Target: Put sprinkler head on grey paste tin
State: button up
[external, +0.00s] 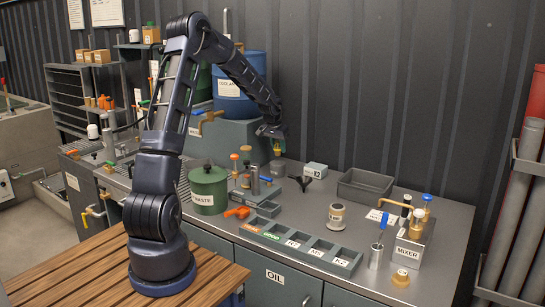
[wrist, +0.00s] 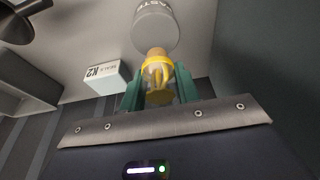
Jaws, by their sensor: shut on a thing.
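My gripper (external: 275,141) is shut on the sprinkler head, over the back of the metal counter. In the wrist view the brass-coloured sprinkler head (wrist: 158,72), with a yellow ring, sits between my green fingers. In the external view it is small and partly hidden by the fingers. The grey paste tin (external: 277,169) stands on the counter below my gripper. In the wrist view the tin (wrist: 155,28), with part of its label showing, lies just beyond the head. I cannot tell whether head and tin touch.
A grey open tray (external: 364,187) is farther right. A green waste pot (external: 208,190) and a stand with orange-topped parts (external: 245,160) are on the left.

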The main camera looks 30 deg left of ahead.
aim_at(278, 153)
jog(key=shift+f, duration=1.65)
jog(key=shift+f, duration=0.1)
jog(key=o, duration=1)
